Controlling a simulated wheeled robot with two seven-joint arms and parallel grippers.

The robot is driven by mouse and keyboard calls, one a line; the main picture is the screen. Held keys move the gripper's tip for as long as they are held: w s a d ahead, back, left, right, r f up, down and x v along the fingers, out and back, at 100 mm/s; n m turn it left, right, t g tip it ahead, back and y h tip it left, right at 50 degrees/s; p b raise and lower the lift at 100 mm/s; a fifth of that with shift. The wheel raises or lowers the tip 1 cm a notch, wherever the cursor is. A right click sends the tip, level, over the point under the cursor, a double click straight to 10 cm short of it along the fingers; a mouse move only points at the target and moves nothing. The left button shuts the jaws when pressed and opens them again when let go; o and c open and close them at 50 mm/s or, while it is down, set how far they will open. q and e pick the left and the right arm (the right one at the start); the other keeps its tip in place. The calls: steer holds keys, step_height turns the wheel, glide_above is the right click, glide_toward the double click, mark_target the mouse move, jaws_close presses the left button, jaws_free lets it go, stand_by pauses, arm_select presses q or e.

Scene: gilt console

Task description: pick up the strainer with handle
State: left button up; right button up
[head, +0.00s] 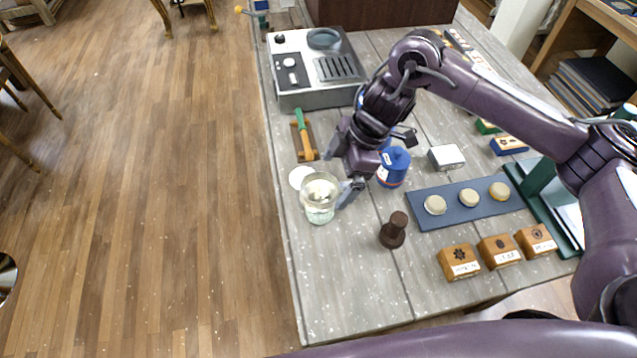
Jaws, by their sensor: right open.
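My right gripper (338,170) is open, low over the table, its fingers pointing left. A clear round vessel with a pale rim (320,193) stands just left of the fingertips. The lower finger is beside its right side; whether they touch I cannot tell. No mesh or handle shows on it, so I cannot tell whether it is the strainer. No other thing is clearly a strainer with handle. A flat white disc (301,176) lies just behind the vessel. My left gripper is not in view.
A grey machine (300,98) stands at the back left. A green-and-orange handled tool (304,130) lies before it. A blue tin (393,167), a brown tamper-like piece (394,231) and a blue mat (464,214) are to the right. The table's front left is clear.

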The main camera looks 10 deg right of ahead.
mark_target(319, 194)
steer(key=shift+s+a+f, duration=0.15)
steer(key=shift+a+f, duration=0.1)
steer(key=shift+f, duration=0.2)
steer(key=shift+a+f+p, duration=0.2)
steer(key=shift+f+p, duration=0.1)
steer(key=shift+p, duration=0.05)
steer(key=x, duration=0.1)
steer(key=p+x, duration=0.1)
steer(key=x, duration=0.1)
steer(key=p+x, duration=0.1)
steer(key=shift+w+a+f, duration=0.25)
steer(key=shift+w, duration=0.15)
steer(key=shift+a+f, duration=0.1)
steer(key=shift+f, duration=0.1)
steer(key=c, duration=0.4)
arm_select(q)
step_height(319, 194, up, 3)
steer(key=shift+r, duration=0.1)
arm_select(e)
steer(key=c, duration=0.6)
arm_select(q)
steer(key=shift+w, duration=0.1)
arm_select(e)
steer(key=shift+r, duration=0.1)
steer(key=shift+c, duration=0.2)
